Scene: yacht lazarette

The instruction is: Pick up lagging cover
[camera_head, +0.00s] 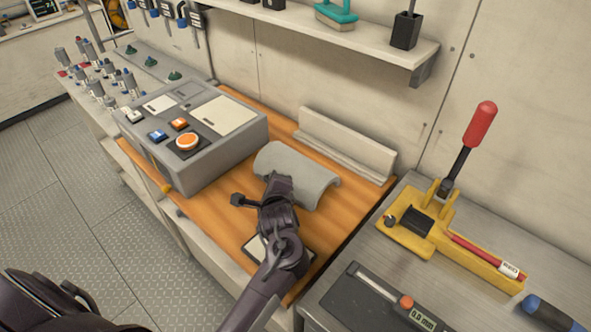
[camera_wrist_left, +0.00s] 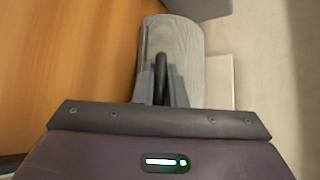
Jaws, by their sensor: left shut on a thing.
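The lagging cover (camera_head: 300,172) is a grey half-round shell on the orange wooden bench top, arched side up, right of the control box. It looks to be at or very near the wood; I cannot tell if there is a gap. My left gripper (camera_head: 276,186) is at the cover's near edge and is shut on it. In the left wrist view the fingers (camera_wrist_left: 161,82) close on the edge of the cover (camera_wrist_left: 178,40), hiding part of that edge. My right gripper is not in view.
A grey control box (camera_head: 190,135) with an orange button stands left of the cover. A pale angled rail (camera_head: 345,145) lies behind it. A yellow lever tool (camera_head: 425,235) and a digital gauge (camera_head: 385,305) lie on the metal bench to the right. A wall shelf (camera_head: 330,35) overhangs the back.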

